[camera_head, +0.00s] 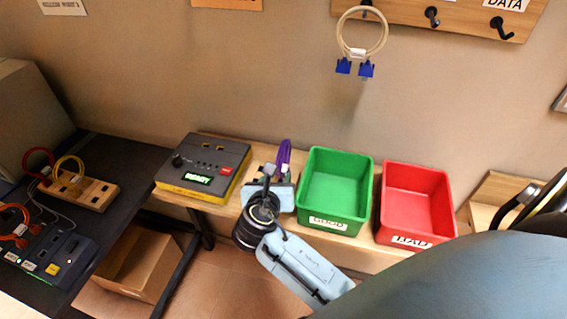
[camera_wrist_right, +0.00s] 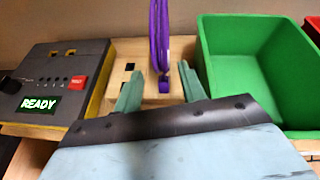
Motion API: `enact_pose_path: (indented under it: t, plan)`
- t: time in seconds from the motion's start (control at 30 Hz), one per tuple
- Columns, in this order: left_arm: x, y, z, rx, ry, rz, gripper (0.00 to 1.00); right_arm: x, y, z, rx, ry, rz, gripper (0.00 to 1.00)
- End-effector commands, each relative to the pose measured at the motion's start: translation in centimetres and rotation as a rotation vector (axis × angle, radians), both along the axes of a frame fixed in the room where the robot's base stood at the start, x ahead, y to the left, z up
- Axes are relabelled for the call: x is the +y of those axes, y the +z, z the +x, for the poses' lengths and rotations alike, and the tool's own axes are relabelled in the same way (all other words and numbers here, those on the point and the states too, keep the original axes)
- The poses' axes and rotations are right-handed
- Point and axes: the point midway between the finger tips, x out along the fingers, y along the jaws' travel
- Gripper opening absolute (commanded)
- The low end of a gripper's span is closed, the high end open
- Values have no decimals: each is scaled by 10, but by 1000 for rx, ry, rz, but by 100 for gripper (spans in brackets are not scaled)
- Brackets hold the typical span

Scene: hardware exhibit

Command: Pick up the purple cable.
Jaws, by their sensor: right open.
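The purple cable (camera_head: 284,153) stands upright as a narrow loop behind my right gripper in the head view. In the right wrist view the purple cable (camera_wrist_right: 160,45) rises from a light wooden block with dark square holes (camera_wrist_right: 130,75). My right gripper (camera_wrist_right: 162,85) is open, its two green fingers spread, with the lower part of the cable showing between them in the picture. I cannot tell whether the fingers touch it. In the head view the right gripper (camera_head: 277,172) is partly hidden by its own wrist. My left gripper is not in view.
A dark tester box reading READY (camera_head: 205,165) stands left of the cable. A green bin (camera_head: 335,190) and a red bin (camera_head: 417,205) stand to its right. A beige cable with blue plugs (camera_head: 362,50) hangs above. A dark table (camera_head: 100,235) with other cables is at left.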

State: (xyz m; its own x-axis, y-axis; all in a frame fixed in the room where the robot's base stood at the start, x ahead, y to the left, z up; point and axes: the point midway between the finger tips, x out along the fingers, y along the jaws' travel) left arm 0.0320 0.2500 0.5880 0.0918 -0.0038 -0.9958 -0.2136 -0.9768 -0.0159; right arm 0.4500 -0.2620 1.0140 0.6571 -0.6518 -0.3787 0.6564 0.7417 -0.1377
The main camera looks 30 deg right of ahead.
Motion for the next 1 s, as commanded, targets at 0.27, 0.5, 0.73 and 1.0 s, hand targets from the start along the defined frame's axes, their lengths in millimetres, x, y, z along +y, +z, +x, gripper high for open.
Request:
enact_pose_path:
  t: [0.27,0.5,0.73,1.0]
  plan:
    - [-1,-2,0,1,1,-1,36,-24,-14,20,1,0,1,41]
    - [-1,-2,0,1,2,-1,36,-24,-15,21,1,1,1,41]
    - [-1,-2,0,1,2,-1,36,-24,-15,21,1,1,0,10]
    - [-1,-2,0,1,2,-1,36,-24,-14,21,0,1,0,0]
